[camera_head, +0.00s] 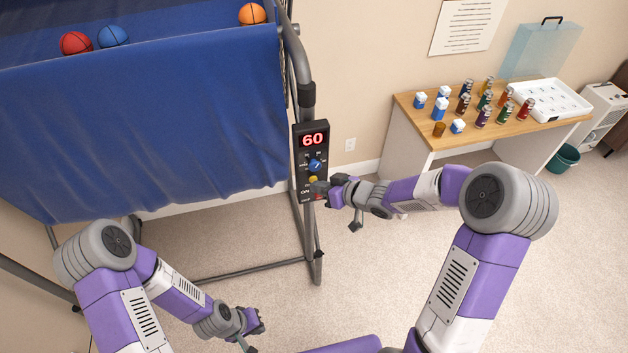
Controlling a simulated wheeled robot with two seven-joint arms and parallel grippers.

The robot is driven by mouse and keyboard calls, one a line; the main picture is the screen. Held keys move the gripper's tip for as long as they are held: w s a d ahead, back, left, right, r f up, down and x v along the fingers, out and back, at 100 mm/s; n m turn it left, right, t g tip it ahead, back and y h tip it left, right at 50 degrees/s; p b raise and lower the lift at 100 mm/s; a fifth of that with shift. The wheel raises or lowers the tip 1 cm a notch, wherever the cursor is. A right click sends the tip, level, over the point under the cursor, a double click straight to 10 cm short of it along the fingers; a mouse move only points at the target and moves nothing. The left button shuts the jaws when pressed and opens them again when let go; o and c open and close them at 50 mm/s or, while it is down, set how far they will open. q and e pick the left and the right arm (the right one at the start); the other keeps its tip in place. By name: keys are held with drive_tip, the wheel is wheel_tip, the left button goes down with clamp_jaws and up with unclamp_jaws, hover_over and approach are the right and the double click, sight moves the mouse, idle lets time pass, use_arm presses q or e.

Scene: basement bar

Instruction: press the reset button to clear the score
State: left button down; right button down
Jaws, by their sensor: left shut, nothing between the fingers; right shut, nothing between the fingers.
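A black control box (297,150) is fixed to the right post of the basketball game frame. Its red display (313,139) reads 60. Below the display are a blue knob (315,165) and a yellow button (313,179); the small labels are too small to read surely, apart from ON. My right gripper (317,188) is shut and empty, its tips at the box just below the yellow button and covering part of the lower panel. I cannot tell whether they touch it. My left gripper (260,328) is shut and empty, low over the carpet, away from the box.
A blue cloth ramp (150,125) with red, blue and orange balls hangs in the game's grey frame (316,245). A wooden-topped table (415,127) at the back right holds cans, small boxes and a white tray (541,98). Open carpet lies between.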

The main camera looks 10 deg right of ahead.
drive_tip(key=shift+s, duration=0.85)
drive_tip(key=shift+s+d+b, duration=0.1)
drive_tip(key=shift+s+b, duration=0.3)
drive_tip(key=shift+s, duration=2.1)
drive_tip(key=s+a+f+m+g+h+b, duration=0.15)
drive_tip(key=f+b, duration=0.25)
drive_tip(key=f, duration=0.7)
drive_tip(key=s+a+f+m+g+h+b, duration=0.1)
drive_tip(key=s+f+m+g+b, duration=0.15)
drive_tip(key=f, duration=0.75)
drive_tip(key=s+a+f+m+g+h+b, duration=0.1)
drive_tip(key=s+f+g+b, duration=0.4)
drive_tip(key=s+f, duration=1)
wheel_tip(320, 180, down, 2)
drive_tip(key=a+m, duration=0.1)
drive_tip(key=m, duration=0.1)
drive_tip(key=shift+a+f+m+b, duration=0.15)
drive_tip(key=shift+f+m+b, duration=0.05)
drive_tip(key=shift+m+b, duration=0.2)
